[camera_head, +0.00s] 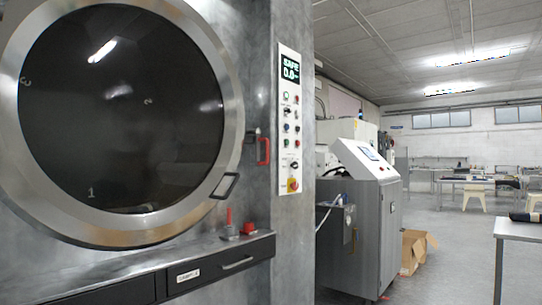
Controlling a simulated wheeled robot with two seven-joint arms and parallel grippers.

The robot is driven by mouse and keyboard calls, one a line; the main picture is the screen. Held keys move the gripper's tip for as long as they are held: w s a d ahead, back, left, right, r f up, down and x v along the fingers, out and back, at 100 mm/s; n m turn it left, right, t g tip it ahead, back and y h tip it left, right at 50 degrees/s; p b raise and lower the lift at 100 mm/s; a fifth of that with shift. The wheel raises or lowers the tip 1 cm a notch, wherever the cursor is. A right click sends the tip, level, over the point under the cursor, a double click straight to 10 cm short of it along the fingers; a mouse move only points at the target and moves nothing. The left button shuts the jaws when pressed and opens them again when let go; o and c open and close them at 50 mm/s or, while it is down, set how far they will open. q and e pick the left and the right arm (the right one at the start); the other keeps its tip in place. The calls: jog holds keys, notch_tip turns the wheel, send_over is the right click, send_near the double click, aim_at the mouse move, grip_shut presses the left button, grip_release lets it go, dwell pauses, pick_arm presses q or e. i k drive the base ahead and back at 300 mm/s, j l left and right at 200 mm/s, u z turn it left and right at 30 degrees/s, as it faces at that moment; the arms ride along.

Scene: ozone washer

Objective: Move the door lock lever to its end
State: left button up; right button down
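The ozone washer's large round door (120,115) fills the left of the head view, with a dark glass and a wide metal rim; it looks closed. A dark loop handle (224,186) sits on the rim's lower right. A red lever (264,151) with a dark mount stands on the washer's front, just right of the door rim. A second red upright piece (229,222) stands on the ledge below the door. I cannot tell for certain which red piece is the door lock lever. Neither of my grippers shows in this view.
A control panel (290,120) with a display, buttons and a red-yellow knob is right of the door. A drawer (215,266) lies under the ledge. A grey machine (360,220) and cardboard box (417,247) stand to the right. Open floor (450,260) lies beyond, before a table (516,228).

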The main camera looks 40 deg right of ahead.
aim_at(256, 132)
jog(key=z, duration=1.4)
jog(key=i+l+u, duration=0.1)
jog(key=u, duration=0.75)
jog(key=i+l+u, duration=0.1)
jog(key=l+u, duration=0.6)
jog(key=l, duration=0.25)
jog(key=l+u, duration=0.3)
jog(key=l, duration=0.2)
jog(key=i, duration=0.05)
